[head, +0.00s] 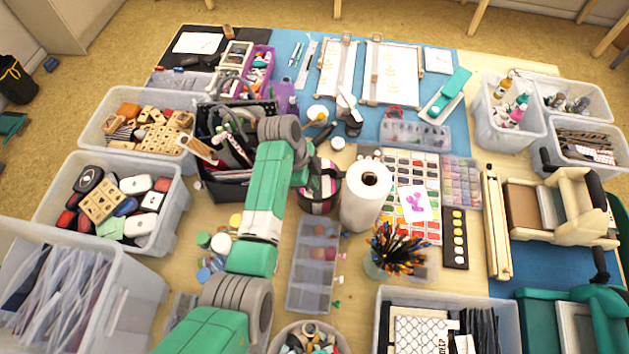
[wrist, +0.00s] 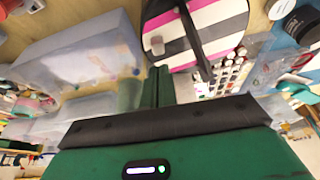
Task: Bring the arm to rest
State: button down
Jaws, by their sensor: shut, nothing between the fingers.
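My arm, green and grey, reaches from the bottom of the head view up to the middle of the table (head: 468,268). Its end is bent near the black organiser and the striped bag; the fingers cannot be made out there. In the wrist view my gripper (wrist: 160,80) shows as two dark green fingers side by side, shut and empty. The striped bag (wrist: 205,28), pink, black and white, lies just beyond the fingers; whether they touch it I cannot tell. The bag also shows in the head view (head: 318,196), partly behind my arm.
A black organiser (head: 222,185) with tools stands left of my arm. A paper roll (head: 366,200) stands upright right of the bag. A brush cup (head: 385,262) and a clear divided box (head: 312,265) are nearer. Plastic bins (head: 160,235) line the left side. Little of the table is free.

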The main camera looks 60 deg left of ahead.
jog(key=p+v, duration=0.4)
jog(key=v, duration=0.3)
jog(key=shift+p, duration=0.4)
jog(key=shift+s, duration=0.1)
